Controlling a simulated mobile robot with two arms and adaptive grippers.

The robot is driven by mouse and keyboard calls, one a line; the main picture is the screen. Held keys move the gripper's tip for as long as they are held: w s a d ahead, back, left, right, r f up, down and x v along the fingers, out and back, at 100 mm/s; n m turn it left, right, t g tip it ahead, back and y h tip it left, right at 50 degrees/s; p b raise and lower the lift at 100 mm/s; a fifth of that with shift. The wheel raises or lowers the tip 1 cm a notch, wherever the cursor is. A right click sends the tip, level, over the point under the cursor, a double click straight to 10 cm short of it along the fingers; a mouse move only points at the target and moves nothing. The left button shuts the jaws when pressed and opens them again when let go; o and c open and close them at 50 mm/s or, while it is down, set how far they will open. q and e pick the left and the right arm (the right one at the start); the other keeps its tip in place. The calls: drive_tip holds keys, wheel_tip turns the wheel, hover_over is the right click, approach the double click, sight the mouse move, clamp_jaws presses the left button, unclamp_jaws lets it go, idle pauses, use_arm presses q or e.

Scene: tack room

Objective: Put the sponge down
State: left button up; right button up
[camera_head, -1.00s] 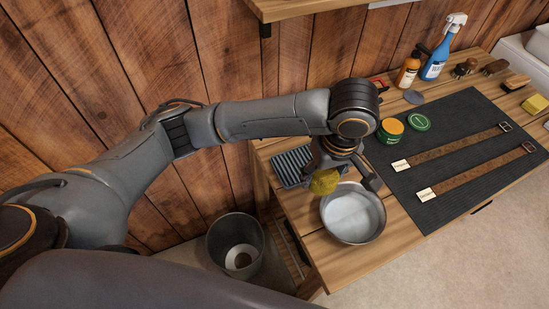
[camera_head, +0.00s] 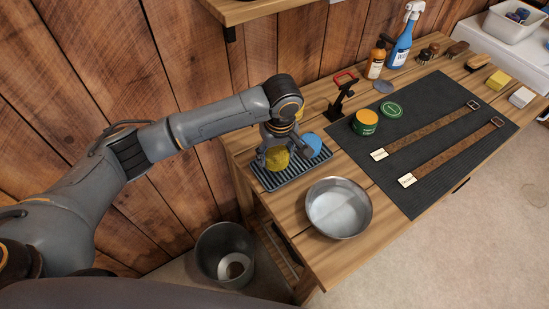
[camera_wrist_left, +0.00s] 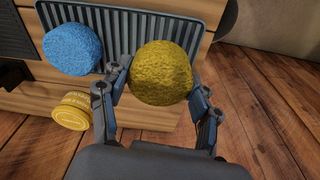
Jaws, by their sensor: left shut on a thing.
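My left gripper (camera_head: 276,160) is shut on a yellow sponge (camera_head: 277,159), over the grey ribbed rack (camera_head: 292,177) at the left end of the table. In the left wrist view the yellow sponge (camera_wrist_left: 161,73) sits between the two fingers, with the rack (camera_wrist_left: 125,16) behind it. I cannot tell whether the sponge touches the rack. A blue sponge (camera_head: 308,145) lies on the rack to the right of the yellow one; it also shows in the left wrist view (camera_wrist_left: 72,49). My right gripper is not in view.
A round metal pan (camera_head: 338,208) stands in front of the rack. A bin (camera_head: 225,254) stands on the floor below the table's left end.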

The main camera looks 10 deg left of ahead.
sight(274, 158)
use_arm(q)
drive_tip(key=f, duration=0.2)
drive_tip(key=f+p, duration=0.1)
drive_tip(key=shift+w+a, duration=0.3)
drive_tip(key=shift+a, duration=0.05)
drive_tip(key=shift+f, duration=0.55)
drive_tip(key=shift+d, duration=0.1)
drive_tip(key=o, duration=0.8)
drive_tip(key=shift+f, duration=0.1)
drive_tip(key=shift+o, duration=0.2)
drive_tip(key=r, duration=0.4)
drive_tip(key=r+b, duration=0.1)
drive_tip(key=r, duration=0.3)
drive_tip(key=s+d+r, duration=0.1)
drive_tip(key=r, duration=0.3)
drive_tip(key=shift+s+r+b, duration=0.1)
drive_tip(key=shift+b, duration=0.25)
drive_tip(key=shift+a, duration=0.1)
